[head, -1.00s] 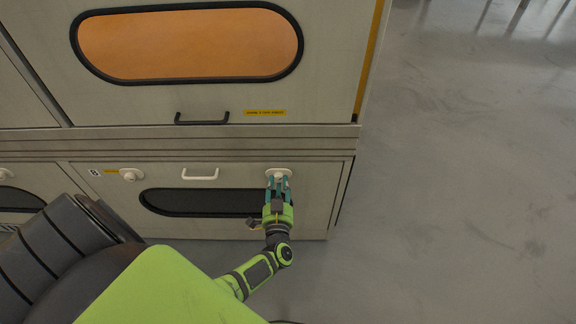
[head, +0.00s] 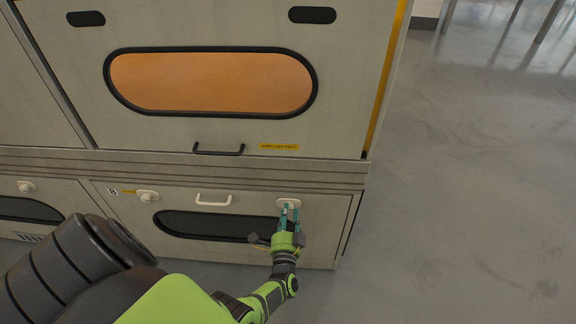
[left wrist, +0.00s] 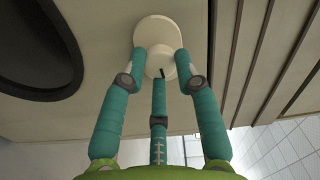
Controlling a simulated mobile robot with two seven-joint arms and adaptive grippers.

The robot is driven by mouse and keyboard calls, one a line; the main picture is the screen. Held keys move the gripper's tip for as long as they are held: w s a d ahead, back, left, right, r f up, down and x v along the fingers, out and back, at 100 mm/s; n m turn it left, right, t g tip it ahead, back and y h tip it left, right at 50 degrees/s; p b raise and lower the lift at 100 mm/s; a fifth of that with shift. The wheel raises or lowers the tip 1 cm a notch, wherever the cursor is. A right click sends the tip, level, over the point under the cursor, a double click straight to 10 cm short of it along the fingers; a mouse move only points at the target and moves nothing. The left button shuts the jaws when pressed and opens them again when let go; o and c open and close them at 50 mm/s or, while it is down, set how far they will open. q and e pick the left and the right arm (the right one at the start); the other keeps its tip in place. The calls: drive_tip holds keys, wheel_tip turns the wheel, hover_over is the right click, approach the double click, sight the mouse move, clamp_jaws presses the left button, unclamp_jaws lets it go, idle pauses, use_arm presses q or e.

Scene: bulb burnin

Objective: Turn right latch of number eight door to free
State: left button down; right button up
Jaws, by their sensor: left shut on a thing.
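The number eight door (head: 250,199) is a lower grey panel with a small 8 label, a white handle (head: 213,200) and a dark oval window. Its right latch (head: 288,203) is a white round knob near the door's upper right corner. My left gripper (head: 289,212) is at this latch with its teal fingers shut on it. In the left wrist view the fingers (left wrist: 160,75) close around the front of the white latch (left wrist: 157,38), which has a dark mark on it. The left latch (head: 147,196) is a similar white knob. My right gripper is not in view.
Above is a larger door with an orange oval window (head: 210,83), a dark handle (head: 218,149) and a yellow label (head: 279,147). Another lower door with a white latch (head: 26,186) is at the left. The grey floor (head: 460,180) at the right is clear.

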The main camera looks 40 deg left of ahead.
use_arm(q)
drive_tip(key=shift+a+m, duration=0.15)
drive_tip(key=shift+m, duration=0.15)
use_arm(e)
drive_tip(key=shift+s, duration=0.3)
use_arm(q)
drive_tip(key=c, duration=0.9)
unclamp_jaws()
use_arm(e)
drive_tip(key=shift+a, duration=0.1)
use_arm(q)
drive_tip(key=v, duration=0.7)
drive_tip(key=shift+s+d, duration=0.2)
drive_tip(key=shift+s, duration=0.05)
